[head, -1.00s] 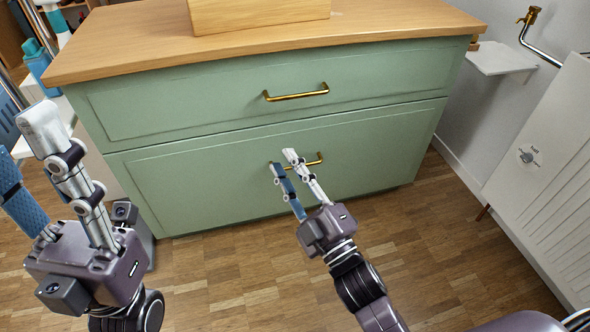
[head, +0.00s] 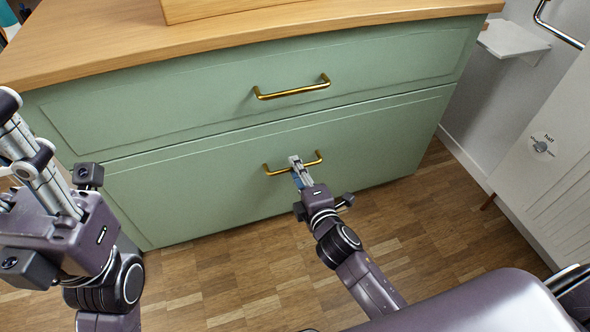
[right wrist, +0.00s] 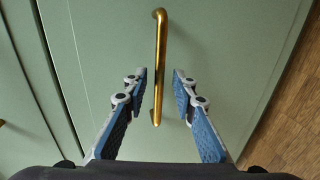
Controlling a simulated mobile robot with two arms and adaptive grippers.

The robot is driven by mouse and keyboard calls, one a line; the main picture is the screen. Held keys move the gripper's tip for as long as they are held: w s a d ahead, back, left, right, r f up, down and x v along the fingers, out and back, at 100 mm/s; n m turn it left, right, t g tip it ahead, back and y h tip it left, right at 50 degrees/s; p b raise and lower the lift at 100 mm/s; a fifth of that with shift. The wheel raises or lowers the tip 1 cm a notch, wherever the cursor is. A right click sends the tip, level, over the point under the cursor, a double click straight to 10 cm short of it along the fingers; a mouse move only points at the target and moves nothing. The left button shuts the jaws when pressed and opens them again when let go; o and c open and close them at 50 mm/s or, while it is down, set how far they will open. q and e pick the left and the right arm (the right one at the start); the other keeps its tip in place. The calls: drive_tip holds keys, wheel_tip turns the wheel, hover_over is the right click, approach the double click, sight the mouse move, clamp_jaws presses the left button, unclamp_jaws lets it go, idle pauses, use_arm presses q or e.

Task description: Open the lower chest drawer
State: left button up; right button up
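The green chest has two drawers, and both look shut. The lower drawer (head: 215,195) carries a brass bar handle (head: 275,172). My right gripper (head: 298,167) is at the middle of this handle in the head view. In the right wrist view my right gripper (right wrist: 159,85) is open, with one blue-padded finger on each side of the handle (right wrist: 160,50). No finger visibly touches the bar. The upper drawer (head: 190,110) has its own brass handle (head: 292,90). My left gripper (head: 30,165) is at the left edge, partly cut off, so its fingertips do not show clearly.
A wooden top (head: 110,40) covers the chest, with a wooden box (head: 215,8) on it. A white panel with a dial (head: 550,160) and a small white shelf (head: 513,42) stand at the right. Wooden floor (head: 235,275) in front of the chest is clear.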

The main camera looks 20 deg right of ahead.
drive_tip(key=shift+w+f, duration=0.1)
drive_tip(key=shift+w, duration=0.5)
clamp_jaws()
